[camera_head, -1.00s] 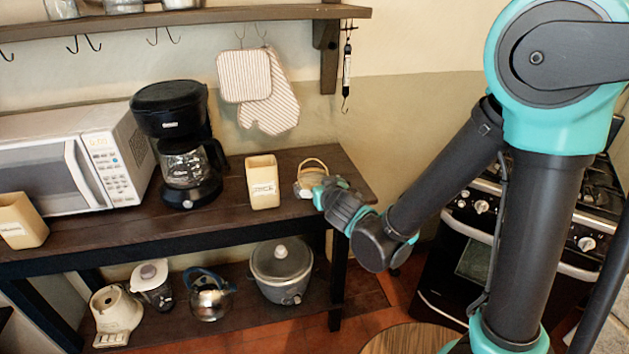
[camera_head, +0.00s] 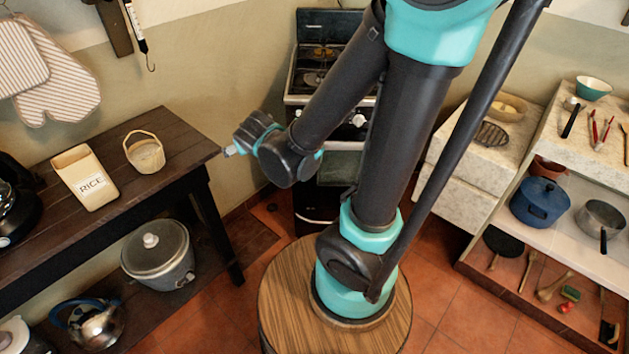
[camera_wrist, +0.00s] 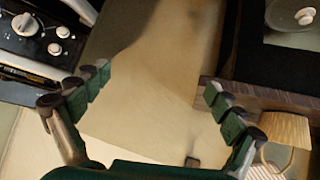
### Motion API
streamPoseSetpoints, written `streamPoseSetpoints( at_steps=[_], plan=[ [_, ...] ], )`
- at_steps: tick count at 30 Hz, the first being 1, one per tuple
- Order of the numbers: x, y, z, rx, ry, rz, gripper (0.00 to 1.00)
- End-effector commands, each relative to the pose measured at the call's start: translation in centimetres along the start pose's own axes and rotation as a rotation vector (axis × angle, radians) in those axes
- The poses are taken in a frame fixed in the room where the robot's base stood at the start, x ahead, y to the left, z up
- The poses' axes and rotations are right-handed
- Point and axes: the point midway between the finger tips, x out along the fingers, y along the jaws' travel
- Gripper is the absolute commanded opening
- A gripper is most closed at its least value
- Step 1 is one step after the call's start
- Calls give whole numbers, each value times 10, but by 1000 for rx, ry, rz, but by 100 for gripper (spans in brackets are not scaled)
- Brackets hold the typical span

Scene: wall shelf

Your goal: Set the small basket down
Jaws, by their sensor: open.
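The small basket (camera_head: 145,153) is beige with a thin arched handle. It stands upright on the dark wooden table top (camera_head: 165,128), near the table's right end and to the right of the box marked RICE. My gripper (camera_head: 231,150) is just past the table's right end, apart from the basket. In the wrist view the fingers of my gripper (camera_wrist: 158,80) are spread wide with nothing between them.
The RICE box (camera_head: 86,178) stands left of the basket. A slow cooker (camera_head: 158,255) and a kettle (camera_head: 88,322) are on the lower shelf. Oven mitts (camera_head: 55,75) hang behind the table. A stove (camera_head: 310,85) stands beyond my arm. There is open space between table and stove.

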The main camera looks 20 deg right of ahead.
Motion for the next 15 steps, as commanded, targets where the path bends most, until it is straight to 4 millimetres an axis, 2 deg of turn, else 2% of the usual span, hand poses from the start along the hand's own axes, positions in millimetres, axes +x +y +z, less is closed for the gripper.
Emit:
streamPoseSetpoints(
  at_steps=[1,3,6,10,15],
  plan=[
    [-4,27,16,28,-52,32,95],
    [-12,55,39,55,-130,59,95],
    [-26,87,74,97,-236,79,95],
    [-48,112,116,150,-355,74,95],
    [-69,122,152,198,-450,40,95]
  ],
)
